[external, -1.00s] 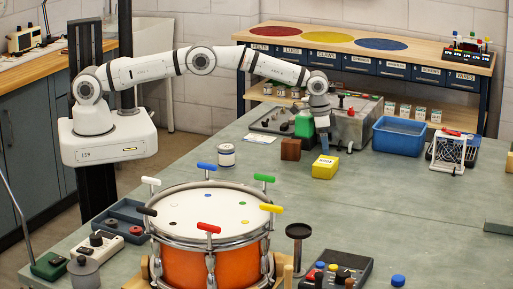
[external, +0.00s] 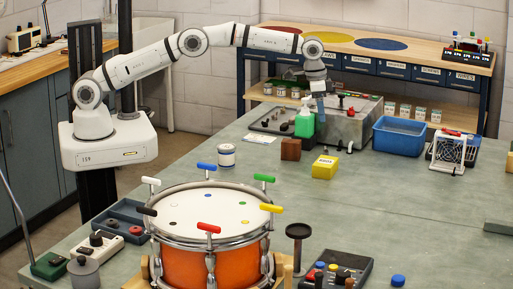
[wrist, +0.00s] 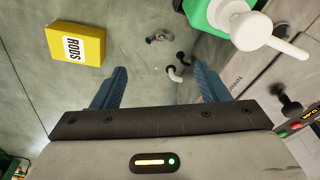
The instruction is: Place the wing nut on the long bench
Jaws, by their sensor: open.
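A small grey metal piece (wrist: 158,38), which looks like the wing nut, lies on the grey-green table in the wrist view. It is beyond my fingertips and apart from them. In the external view a small piece (external: 339,147), probably the same one, lies by the yellow box, too small to tell for sure. My gripper (external: 321,114) hangs above the table with its fingers pointing down. A wooden-topped bench (external: 287,35) with coloured discs stands at the back.
A yellow box (external: 325,168) marked RODS and a green pump bottle (wrist: 213,14) flank the metal piece. Black and white hooked pieces (wrist: 180,66) lie close to it. A blue bin (external: 399,137) stands to the right and a drum (external: 210,262) in front.

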